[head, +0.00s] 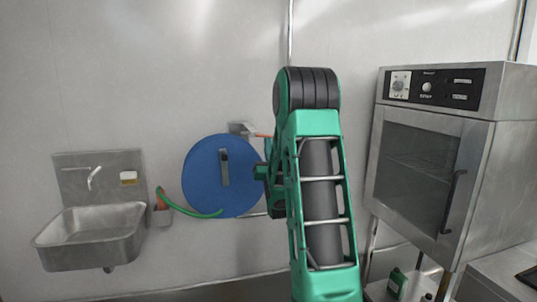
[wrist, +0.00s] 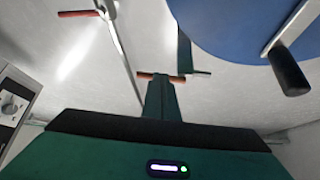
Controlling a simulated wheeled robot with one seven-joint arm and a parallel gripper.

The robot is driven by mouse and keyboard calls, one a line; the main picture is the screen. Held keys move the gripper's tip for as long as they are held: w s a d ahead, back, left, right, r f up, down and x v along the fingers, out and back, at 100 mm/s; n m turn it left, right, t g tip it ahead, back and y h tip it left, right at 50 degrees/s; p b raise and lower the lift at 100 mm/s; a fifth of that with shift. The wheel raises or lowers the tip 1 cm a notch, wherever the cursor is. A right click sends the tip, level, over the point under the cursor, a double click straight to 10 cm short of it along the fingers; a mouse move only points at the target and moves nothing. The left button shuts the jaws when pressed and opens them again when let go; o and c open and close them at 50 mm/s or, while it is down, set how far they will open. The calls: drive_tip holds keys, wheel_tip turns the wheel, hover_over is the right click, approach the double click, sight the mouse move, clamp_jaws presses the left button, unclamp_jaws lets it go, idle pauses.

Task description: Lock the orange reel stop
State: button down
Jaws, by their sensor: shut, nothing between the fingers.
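The blue hose reel (head: 205,180) is on the back wall, with a grey crank on its face. In the wrist view the reel (wrist: 235,30) fills the upper right, with the crank's black grip (wrist: 287,70) in front. A small orange bar (head: 263,135) sticks out beside a grey bracket at the reel's upper right. My gripper is shut and empty, just right of the reel in the head view.
A red bar (wrist: 75,13) shows at the wrist view's upper left, near a grey pipe. A steel sink (head: 90,235) hangs on the left, with a green hose (head: 185,209) between it and the reel. A steel oven (head: 430,150) stands on the right.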

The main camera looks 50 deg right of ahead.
drive_tip(key=shift+d+r, duration=0.1)
drive_tip(key=shift+d, duration=0.15)
drive_tip(key=shift+d+r, duration=0.2)
drive_tip(key=shift+r, duration=0.25)
drive_tip(key=shift+d+r, duration=0.2)
drive_tip(key=shift+r, duration=0.25)
drive_tip(key=shift+f, duration=0.1)
drive_tip(key=d+f+v, duration=0.1)
drive_tip(key=v, duration=1.3)
drive_tip(key=shift+s+f, duration=0.15)
drive_tip(key=shift+s, duration=0.2)
drive_tip(key=shift+a, duration=0.1)
